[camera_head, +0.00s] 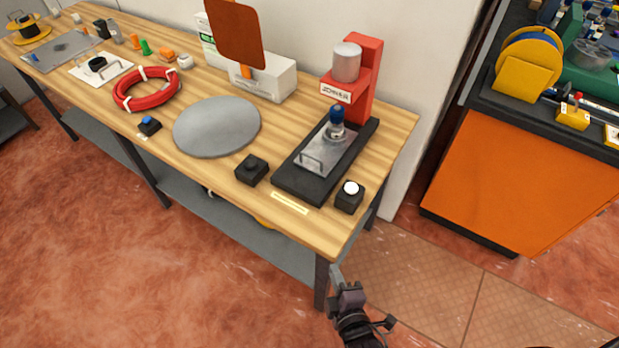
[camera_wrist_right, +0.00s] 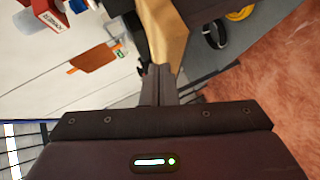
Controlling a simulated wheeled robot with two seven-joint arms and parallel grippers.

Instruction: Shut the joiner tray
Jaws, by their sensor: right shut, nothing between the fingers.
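The joiner (camera_head: 362,75) is a red press with a grey cylinder, standing at the right end of the wooden workbench. Its grey metal tray (camera_head: 318,158) with a wire handle (camera_head: 311,163) sits pulled out towards the bench's front edge on a black base (camera_head: 296,183). A small blue-topped piece (camera_head: 336,118) stands upright at the tray's rear, in front of the press. My right gripper (camera_head: 341,280) is shut and empty, in front of the bench's right corner and apart from the tray. It also shows in the right wrist view (camera_wrist_right: 160,75). My left gripper is not in view.
A black box with a white button (camera_head: 350,194) stands right of the base, and a black knob box (camera_head: 251,170) stands left of it. A grey disc (camera_head: 217,127) and red hose coil (camera_head: 147,90) lie further left. An orange cabinet (camera_head: 520,180) stands at right; floor between is clear.

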